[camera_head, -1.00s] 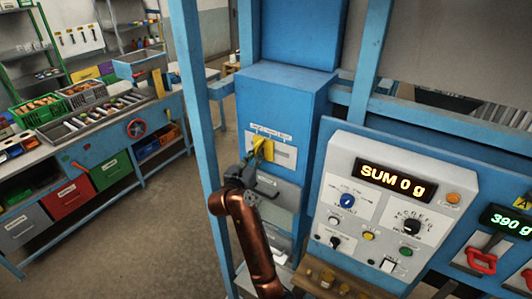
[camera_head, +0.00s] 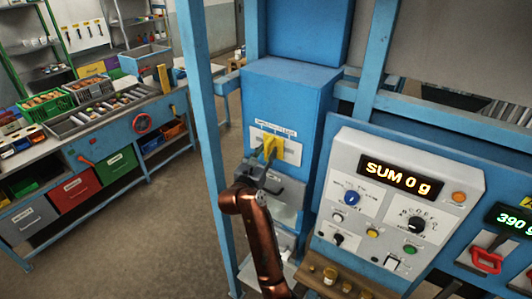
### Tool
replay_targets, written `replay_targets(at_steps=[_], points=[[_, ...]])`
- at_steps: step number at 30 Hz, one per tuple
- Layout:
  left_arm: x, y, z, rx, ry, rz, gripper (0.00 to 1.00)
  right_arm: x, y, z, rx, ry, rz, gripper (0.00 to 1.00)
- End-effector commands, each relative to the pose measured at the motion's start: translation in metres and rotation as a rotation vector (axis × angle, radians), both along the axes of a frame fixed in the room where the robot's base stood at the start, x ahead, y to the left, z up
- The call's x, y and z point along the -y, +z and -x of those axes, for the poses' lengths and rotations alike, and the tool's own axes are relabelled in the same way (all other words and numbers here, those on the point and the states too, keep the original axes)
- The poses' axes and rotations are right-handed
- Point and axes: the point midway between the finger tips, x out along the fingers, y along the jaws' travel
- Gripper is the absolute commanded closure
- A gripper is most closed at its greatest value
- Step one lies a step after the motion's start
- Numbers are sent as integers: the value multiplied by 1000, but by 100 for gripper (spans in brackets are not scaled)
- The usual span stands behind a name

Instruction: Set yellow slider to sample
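The yellow slider (camera_head: 274,149) stands out from a pale labelled plate (camera_head: 293,151) on the front of a blue cabinet (camera_head: 290,95). The labels above it are too small to read. My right gripper (camera_head: 266,160), dark grey on a copper-coloured arm, is at the slider's lower left side. Its fingertips touch or nearly touch the slider; whether they are closed around it is too small to tell. My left gripper is out of view.
A control panel (camera_head: 345,163) reading "SUM 0 g" stands right of the cabinet, with a "390 g" display (camera_head: 514,219) further right. A blue post (camera_head: 205,110) stands close left of my arm. A workbench (camera_head: 105,140) with bins is at far left.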

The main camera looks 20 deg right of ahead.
Motion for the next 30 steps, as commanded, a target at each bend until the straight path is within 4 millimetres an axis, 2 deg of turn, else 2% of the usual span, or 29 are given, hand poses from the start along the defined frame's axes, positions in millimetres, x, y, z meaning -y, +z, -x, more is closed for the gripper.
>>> replay_targets(at_steps=[2,5,18,30], points=[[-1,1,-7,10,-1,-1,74,0,0,0,0,0,0,72],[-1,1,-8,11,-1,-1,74,-5,0,4,1,1,-1,72],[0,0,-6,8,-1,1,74,-50,-1,47,-1,0,-1,72],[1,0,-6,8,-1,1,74,-55,0,51,0,0,0,72]])
